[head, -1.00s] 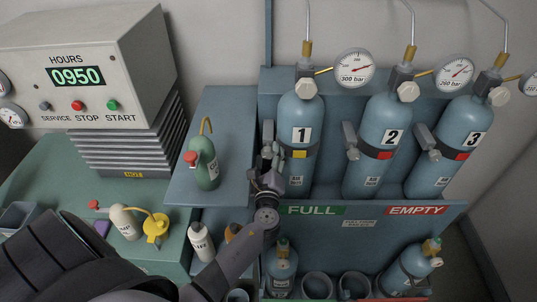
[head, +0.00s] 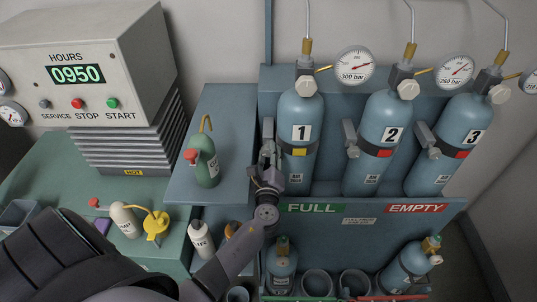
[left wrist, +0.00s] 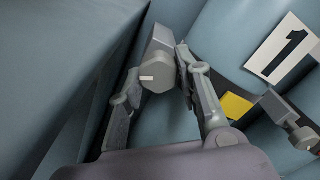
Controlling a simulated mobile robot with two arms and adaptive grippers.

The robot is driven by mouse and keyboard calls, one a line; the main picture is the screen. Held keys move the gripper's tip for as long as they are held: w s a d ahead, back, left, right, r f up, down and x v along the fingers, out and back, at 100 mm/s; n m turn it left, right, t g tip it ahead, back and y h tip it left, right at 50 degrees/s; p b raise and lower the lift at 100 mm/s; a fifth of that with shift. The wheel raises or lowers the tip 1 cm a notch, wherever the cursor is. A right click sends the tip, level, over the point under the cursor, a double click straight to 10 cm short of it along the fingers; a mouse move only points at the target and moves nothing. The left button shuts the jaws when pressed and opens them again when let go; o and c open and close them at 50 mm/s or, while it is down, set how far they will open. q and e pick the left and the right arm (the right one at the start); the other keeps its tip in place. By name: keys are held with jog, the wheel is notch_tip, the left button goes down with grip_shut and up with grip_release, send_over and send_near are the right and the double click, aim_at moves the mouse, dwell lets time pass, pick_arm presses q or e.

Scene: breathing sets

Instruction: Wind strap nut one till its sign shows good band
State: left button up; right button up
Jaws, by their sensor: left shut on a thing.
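In the head view the gripper largely hides the nut. The sign (head: 299,152) on cylinder 1's strap shows yellow, also in the left wrist view (left wrist: 236,107). My right gripper is not in view.
Cylinders 2 (head: 386,115) and 3 (head: 462,120) stand to the right with red strap signs. A blue shelf (head: 228,130) with a green bottle (head: 206,165) is close on the left of my gripper. Spare cylinders stand in the lower rack.

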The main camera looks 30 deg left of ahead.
pick_arm(q)
jog(key=shift+f+n+b, duration=0.25)
jog(key=shift+n+b, duration=0.35)
jog(key=shift+b, duration=0.4)
jog(key=shift+c, duration=0.2)
jog(key=shift+n+b, duration=0.4)
jog(key=shift+r+n, duration=0.25)
jog(key=shift+n, duration=0.15)
jog(key=o, duration=1.1)
jog(key=shift+o, duration=0.2)
jog(key=v, duration=1.2)
